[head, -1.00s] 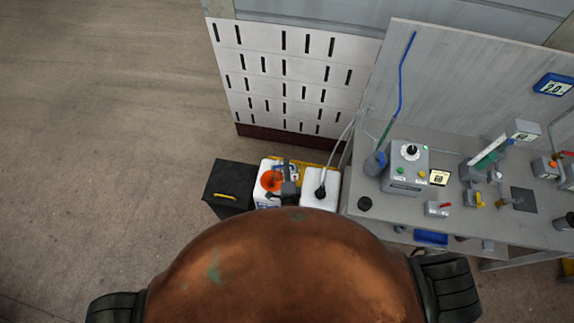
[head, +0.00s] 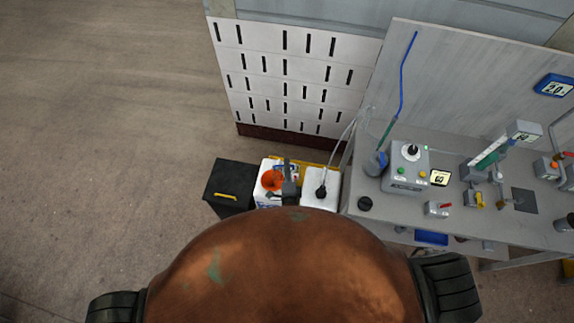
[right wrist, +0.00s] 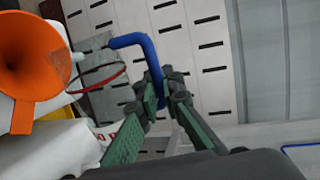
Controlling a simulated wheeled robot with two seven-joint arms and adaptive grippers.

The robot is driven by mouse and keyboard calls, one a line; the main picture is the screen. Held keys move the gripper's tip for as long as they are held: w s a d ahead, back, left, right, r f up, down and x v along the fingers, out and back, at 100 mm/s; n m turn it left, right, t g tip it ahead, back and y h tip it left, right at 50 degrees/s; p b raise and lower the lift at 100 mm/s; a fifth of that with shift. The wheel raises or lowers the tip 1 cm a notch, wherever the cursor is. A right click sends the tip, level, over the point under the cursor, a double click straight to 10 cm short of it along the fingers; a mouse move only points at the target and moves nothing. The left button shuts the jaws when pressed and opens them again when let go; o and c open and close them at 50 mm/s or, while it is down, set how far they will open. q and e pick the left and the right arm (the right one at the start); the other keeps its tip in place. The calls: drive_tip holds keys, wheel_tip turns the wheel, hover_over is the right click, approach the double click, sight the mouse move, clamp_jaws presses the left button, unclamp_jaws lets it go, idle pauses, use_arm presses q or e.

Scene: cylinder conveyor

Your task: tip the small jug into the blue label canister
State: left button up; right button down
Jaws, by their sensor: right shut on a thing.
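The blue label canister (head: 263,203) is white and stands on the floor left of the bench, with an orange funnel (head: 272,180) in its top. My right gripper (head: 289,188) is beside the funnel. In the right wrist view it (right wrist: 160,88) is shut on the blue handle (right wrist: 136,40) of the small jug. The jug is clear with a red rim (right wrist: 100,82), held off the ground close to the orange funnel (right wrist: 30,62). It looks tilted; I cannot tell whether anything flows from it. My left gripper is not in view.
A second white canister (head: 322,200) with thin tubes stands to the right. A black box (head: 232,183) with a yellow handle stands to the left. A slotted white panel (head: 290,75) is behind. The grey bench (head: 390,215) carries several devices.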

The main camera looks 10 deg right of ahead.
sight(295, 168)
drive_tip(key=d+f+m+b, duration=0.1)
drive_tip(key=d+f+b, duration=0.1)
drive_tip(key=shift+d+m+y+b, duration=0.15)
drive_tip(key=shift+m+y+b, duration=0.15)
drive_tip(key=shift+m+b, duration=0.1)
drive_tip(key=shift+s+d+f+m+b, duration=0.1)
drive_tip(key=shift+d+f+m+b, duration=0.1)
drive_tip(key=shift+d+m+b, duration=0.4)
drive_tip(key=shift+r, duration=0.1)
drive_tip(key=f+m+b, duration=0.1)
drive_tip(key=b, duration=0.1)
drive_tip(key=d+f+m+y+b, duration=0.1)
drive_tip(key=b, duration=0.1)
drive_tip(key=d+f+b, duration=0.1)
drive_tip(key=b, duration=0.1)
drive_tip(key=shift+f+m, duration=0.15)
drive_tip(key=shift+m, duration=0.25)
drive_tip(key=shift+d+f+m+b, duration=0.15)
drive_tip(key=shift+m+b, duration=0.25)
drive_tip(key=shift+b, duration=0.25)
